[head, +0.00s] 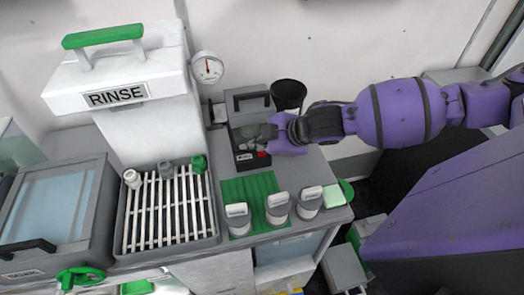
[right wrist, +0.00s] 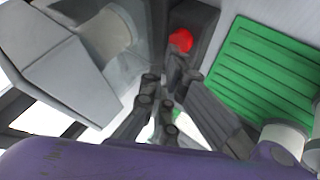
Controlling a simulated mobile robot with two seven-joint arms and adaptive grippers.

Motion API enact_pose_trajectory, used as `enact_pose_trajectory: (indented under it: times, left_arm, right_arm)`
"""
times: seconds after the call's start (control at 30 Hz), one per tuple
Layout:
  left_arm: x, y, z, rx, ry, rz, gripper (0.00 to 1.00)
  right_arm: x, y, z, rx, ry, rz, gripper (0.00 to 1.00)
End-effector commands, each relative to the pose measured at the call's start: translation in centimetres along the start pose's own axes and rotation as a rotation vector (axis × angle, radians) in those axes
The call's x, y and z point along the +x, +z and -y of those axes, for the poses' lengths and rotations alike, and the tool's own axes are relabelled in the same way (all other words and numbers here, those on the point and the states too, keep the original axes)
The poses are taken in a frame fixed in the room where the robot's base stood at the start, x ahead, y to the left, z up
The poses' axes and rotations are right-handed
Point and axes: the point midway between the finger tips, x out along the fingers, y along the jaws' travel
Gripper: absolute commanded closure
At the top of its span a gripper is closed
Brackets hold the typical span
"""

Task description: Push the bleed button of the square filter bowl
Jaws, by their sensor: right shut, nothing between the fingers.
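A red button (head: 262,154) sits on a dark block in front of a grey unit with a handle (head: 252,97). The red button (right wrist: 181,40) also shows in the right wrist view, just beyond my fingertips. My right gripper (head: 252,134) reaches in from the right, above and behind the button. It is shut and empty. In the right wrist view its fingertips (right wrist: 172,72) point at the button; I cannot tell whether they touch it. A cloudy rounded part (right wrist: 108,32) beside the fingers may be the filter bowl; I cannot tell its shape. My left gripper is out of view.
A black cup (head: 288,93) stands behind my right gripper. A green ribbed mat (head: 247,187) and several white-topped cylinders (head: 278,207) are in front. The RINSE tower (head: 140,95) and a slatted tray (head: 168,215) stand to the left.

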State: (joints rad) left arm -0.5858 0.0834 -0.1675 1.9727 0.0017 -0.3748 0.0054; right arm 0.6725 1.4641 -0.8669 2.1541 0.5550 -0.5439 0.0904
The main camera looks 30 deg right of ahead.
Motion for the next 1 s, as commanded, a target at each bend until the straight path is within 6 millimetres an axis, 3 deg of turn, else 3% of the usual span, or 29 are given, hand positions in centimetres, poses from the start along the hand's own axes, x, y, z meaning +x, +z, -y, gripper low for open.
enact_pose_trajectory:
  times: [1.0]
  left_arm:
    - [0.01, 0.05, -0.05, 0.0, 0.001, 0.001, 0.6]
  right_arm:
    - [0.66, 0.53, 0.45, 0.0, 0.0, 0.001, 1.0]
